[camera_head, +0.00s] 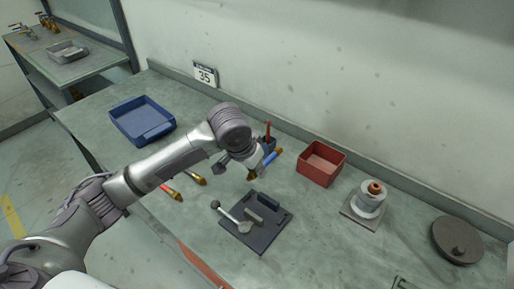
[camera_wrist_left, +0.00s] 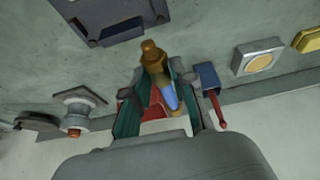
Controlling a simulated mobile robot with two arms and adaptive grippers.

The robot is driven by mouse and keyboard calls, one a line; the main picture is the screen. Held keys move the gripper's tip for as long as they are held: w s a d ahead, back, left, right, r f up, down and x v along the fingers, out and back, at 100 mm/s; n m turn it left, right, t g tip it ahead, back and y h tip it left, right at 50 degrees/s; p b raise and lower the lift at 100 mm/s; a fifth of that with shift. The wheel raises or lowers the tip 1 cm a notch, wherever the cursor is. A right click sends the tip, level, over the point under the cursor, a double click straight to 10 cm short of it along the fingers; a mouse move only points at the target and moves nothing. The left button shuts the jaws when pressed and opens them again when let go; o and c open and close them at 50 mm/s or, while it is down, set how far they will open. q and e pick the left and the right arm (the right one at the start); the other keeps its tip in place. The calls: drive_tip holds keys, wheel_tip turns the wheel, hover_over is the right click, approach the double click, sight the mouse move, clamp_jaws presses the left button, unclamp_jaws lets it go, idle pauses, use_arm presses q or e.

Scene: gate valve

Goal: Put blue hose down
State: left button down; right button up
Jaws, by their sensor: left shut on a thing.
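The blue hose (camera_head: 271,158) is a short blue piece with brass ends. My left gripper (camera_head: 262,158) is shut on it, near the middle of the bench and behind the dark fixture plate (camera_head: 270,232). In the left wrist view the blue hose (camera_wrist_left: 169,96) lies between the fingers of my left gripper (camera_wrist_left: 160,92), with one brass end sticking out beyond them. The hose is tilted, and its exact height over the bench cannot be told. Part of it is hidden by the fingers. My right gripper is not in view.
A red bin (camera_head: 331,151), a white spool-like part (camera_head: 370,197) and a dark round lid (camera_head: 457,241) stand to the right. A blue tray (camera_head: 128,108) is at the left. Brass-ended pieces (camera_head: 196,178) lie near my arm. Bare bench shows between the plate and the red bin.

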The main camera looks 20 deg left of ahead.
sight(229, 175)
use_arm(q)
drive_tip(key=shift+s+d+r, duration=0.1)
drive_tip(key=shift+d+r, duration=0.1)
drive_tip(key=s+a+r+n+y, duration=0.1)
drive_tip(key=s+r+n, duration=0.2)
drive_tip(key=s+r, duration=0.3)
drive_tip(key=shift+s+a+n, duration=0.4)
drive_tip(key=shift+s, duration=0.75)
drive_tip(key=shift+f, duration=0.1)
